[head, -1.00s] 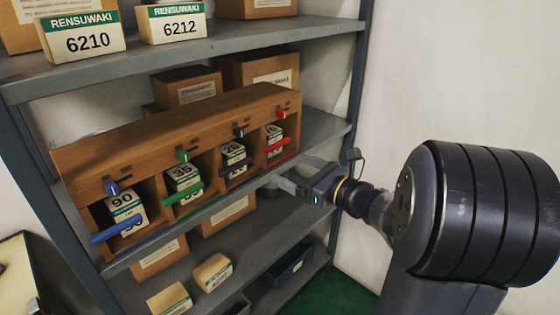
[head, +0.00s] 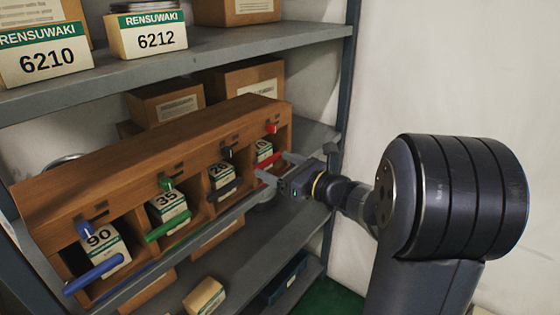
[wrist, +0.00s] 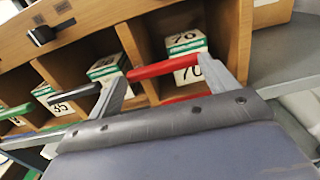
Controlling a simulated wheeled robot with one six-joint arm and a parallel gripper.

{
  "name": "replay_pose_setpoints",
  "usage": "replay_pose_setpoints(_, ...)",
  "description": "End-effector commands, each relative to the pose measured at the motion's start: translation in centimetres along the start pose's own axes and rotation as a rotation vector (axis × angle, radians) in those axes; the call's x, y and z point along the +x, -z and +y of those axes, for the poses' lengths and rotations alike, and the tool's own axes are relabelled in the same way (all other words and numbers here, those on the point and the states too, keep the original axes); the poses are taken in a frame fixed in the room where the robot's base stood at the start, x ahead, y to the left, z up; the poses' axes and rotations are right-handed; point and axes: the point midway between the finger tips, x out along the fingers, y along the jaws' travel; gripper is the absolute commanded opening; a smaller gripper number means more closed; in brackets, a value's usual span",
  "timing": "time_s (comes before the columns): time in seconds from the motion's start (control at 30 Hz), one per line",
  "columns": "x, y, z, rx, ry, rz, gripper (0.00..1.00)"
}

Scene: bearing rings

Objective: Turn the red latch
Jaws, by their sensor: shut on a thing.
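The wooden rack (head: 170,150) stands on a shelf and has several open compartments. A small red latch (head: 271,128) sits on its front above the right-end compartment. A red bar (head: 266,161) lies across the front of that compartment, and it also shows in the wrist view (wrist: 165,67). My gripper (head: 275,166) is at this compartment, below the red latch and apart from it. Its fingers (wrist: 165,72) span the red bar, one at each end, and are shut on it. The red latch is not clearly visible in the wrist view.
A box marked 70 (wrist: 187,50) is in the compartment behind the red bar. Blue (head: 85,228), green (head: 167,183) and dark (head: 226,152) latches sit above the other compartments, each with a matching bar. The upper shelf (head: 220,40) overhangs the rack. A shelf post (head: 340,120) stands at right.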

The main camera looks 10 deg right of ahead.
Motion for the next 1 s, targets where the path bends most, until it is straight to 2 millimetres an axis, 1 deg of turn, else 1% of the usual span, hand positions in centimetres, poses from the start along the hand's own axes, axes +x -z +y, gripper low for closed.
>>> replay_pose_setpoints(0.03,0.6,-1.1,-1.0,-0.012,0.019,-0.019,0.56)
replay_pose_setpoints(0.23,0.6,-1.1,-1.0,-0.012,0.019,-0.019,0.40)
replay_pose_setpoints(0.33,0.6,-1.0,-0.9,-0.021,0.019,-0.019,0.40)
replay_pose_setpoints(0.43,0.6,-0.9,-0.9,-0.071,0.019,-0.019,0.40)
replay_pose_setpoints(0.7,0.6,-1.5,-0.7,-0.310,0.022,-0.019,0.40)
replay_pose_setpoints(0.8,0.6,-1.9,-0.6,-0.370,0.022,-0.017,0.40)
replay_pose_setpoints(1.0,0.6,-2.3,-0.5,-0.411,0.022,-0.016,0.40)
